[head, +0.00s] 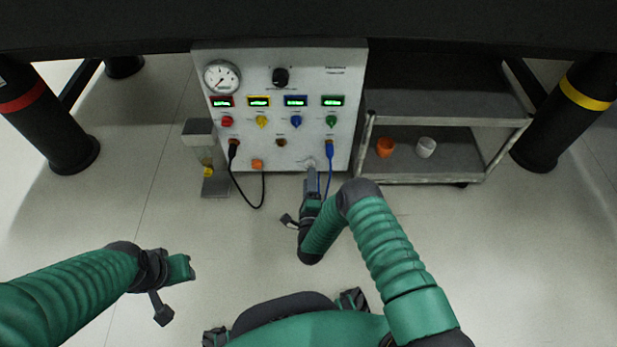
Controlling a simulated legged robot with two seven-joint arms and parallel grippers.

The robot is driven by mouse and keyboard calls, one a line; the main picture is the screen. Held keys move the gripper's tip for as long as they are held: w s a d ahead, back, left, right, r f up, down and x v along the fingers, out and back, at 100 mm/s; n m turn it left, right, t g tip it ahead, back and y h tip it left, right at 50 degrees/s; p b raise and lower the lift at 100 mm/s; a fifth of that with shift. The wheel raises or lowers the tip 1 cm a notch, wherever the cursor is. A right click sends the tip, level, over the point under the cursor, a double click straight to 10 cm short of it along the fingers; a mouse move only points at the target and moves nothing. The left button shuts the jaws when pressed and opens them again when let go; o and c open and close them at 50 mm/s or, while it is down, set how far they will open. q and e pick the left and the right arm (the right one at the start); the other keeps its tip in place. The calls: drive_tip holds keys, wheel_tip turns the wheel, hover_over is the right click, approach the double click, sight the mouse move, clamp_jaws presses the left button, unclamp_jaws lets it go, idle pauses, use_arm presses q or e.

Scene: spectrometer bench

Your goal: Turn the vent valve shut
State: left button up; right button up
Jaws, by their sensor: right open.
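The grey instrument panel (346,70) stands upright under the dark bench. A black rotary knob (281,77) sits at its upper middle, and small red, yellow, blue and green knobs sit below the displays. No readable label shows which control is the vent valve. My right gripper (311,176) is open at the panel's lower edge, just in front of a pale round fitting (309,162). The gripper partly hides this area, so I cannot tell whether it touches the fitting. My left gripper (184,268) is over the floor at lower left, away from the panel; its jaw opening is unclear.
A grey cart (455,165) at right holds an orange cup (384,147) and a white cup (425,147). A small stand (200,135) is at left.

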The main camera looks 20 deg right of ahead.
use_arm(q)
wheel_tip(320, 180, down, 3)
drive_tip(key=shift+d+r+b, duration=0.1)
drive_tip(key=shift+d+b, duration=0.05)
drive_tip(key=shift+b, duration=0.7)
use_arm(e)
drive_tip(key=x, duration=0.4)
drive_tip(key=shift+w+d, duration=0.2)
clamp_jaws()
